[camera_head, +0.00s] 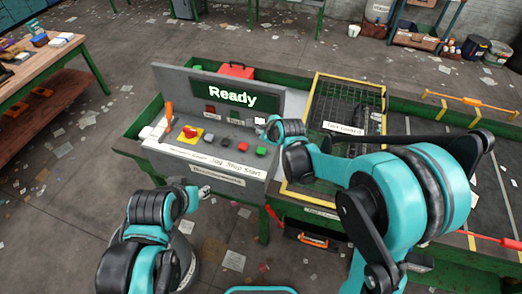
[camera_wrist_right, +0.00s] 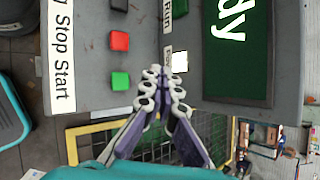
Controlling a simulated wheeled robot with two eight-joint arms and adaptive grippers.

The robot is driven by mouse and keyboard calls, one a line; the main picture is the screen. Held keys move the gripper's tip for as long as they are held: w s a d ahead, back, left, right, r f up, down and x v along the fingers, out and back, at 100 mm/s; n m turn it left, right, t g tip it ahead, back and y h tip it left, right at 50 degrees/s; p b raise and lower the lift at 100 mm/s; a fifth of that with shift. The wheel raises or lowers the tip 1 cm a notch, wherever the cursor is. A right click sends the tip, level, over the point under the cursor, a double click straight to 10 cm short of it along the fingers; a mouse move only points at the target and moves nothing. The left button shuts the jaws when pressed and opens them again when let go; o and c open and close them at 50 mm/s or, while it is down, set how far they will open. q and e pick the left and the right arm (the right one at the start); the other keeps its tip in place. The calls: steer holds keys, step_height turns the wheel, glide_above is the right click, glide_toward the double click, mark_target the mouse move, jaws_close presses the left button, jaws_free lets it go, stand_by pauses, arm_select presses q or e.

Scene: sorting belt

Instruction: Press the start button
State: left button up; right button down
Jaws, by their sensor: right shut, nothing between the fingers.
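The green start button (camera_head: 261,152) is the rightmost of three square buttons above the label "Jog Stop Start" on the grey control panel (camera_head: 285,104). The red button (camera_head: 246,148) and black button (camera_head: 232,143) sit to its left. In the right wrist view the green button (camera_wrist_right: 120,81) is left of my right gripper (camera_wrist_right: 163,76), whose fingers are together and empty. The right gripper (camera_head: 268,133) is over the panel's right side, beyond the green button; contact cannot be told. My left gripper (camera_head: 204,191) is low in front of the panel, its jaws unclear.
The screen (camera_head: 232,95) reads "Ready". An orange-handled lever (camera_head: 169,113) and a red knob on yellow (camera_head: 189,133) are on the panel's left. A yellow-framed mesh guard (camera_head: 325,105) stands right of the panel. A white square (camera_wrist_right: 180,62) shows just behind the right fingertips.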

steer(key=b, duration=0.5)
glide_above(262, 151)
step_height(262, 151, down, 7)
steer(key=shift+s+f, duration=0.1)
steer(key=shift+f, duration=0.1)
steer(key=shift+f+b, duration=0.65)
steer(key=shift+b, duration=0.1)
stand_by(0.4)
steer(key=shift+f+b, duration=0.4)
steer(key=shift+b, duration=0.05)
steer(key=shift+f+b, duration=0.5)
steer(key=shift+b, duration=0.05)
stand_by(0.5)
steer(key=shift+r, duration=0.15)
steer(key=shift+r+p, duration=0.6)
steer(key=shift+r, duration=0.2)
